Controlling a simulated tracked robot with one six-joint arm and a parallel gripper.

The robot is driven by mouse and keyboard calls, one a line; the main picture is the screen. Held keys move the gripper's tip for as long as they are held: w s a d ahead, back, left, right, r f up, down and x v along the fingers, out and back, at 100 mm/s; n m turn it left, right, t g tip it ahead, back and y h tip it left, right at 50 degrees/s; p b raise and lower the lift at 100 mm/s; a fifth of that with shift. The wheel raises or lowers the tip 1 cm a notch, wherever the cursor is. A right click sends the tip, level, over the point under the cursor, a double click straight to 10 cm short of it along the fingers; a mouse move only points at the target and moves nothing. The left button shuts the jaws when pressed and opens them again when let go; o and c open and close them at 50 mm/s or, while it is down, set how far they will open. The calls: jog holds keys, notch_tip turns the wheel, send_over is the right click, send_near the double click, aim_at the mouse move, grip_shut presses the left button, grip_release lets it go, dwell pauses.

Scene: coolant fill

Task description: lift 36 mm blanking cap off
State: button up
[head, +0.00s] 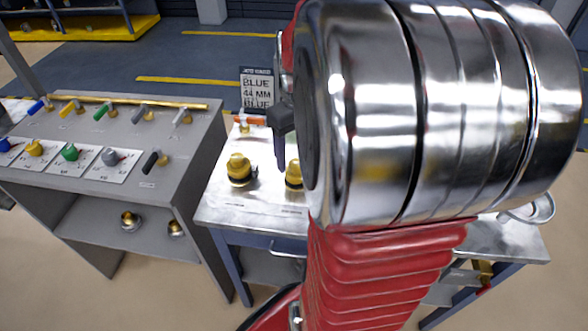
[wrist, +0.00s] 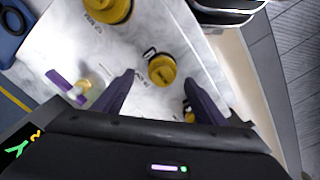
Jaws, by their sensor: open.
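Yellow blanking caps stand on a steel-topped bench (head: 250,207). In the head view one yellow cap (head: 239,169) is in the open, and another yellow cap (head: 293,174) is partly hidden by my arm. In the wrist view there is a large yellow cap (wrist: 107,9) at the top, a middle-sized yellow cap (wrist: 162,70) between my finger lines, and a small yellow cap (wrist: 189,116) partly behind the right finger. The size labels are too small to read, so I cannot tell which cap is 36 mm. My gripper (wrist: 160,79) is open and empty, with its fingers apart.
A grey console (head: 100,180) with coloured levers stands left of the bench. A sign (head: 257,90) reading "BLUE 44 MM BLUE" stands at the bench back.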

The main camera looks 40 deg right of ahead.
aim_at(296, 163)
jog(key=f, duration=0.4)
jog(key=shift+a+f, duration=0.15)
jog(key=shift+a, duration=0.05)
dwell(0.3)
jog(key=c, duration=1.1)
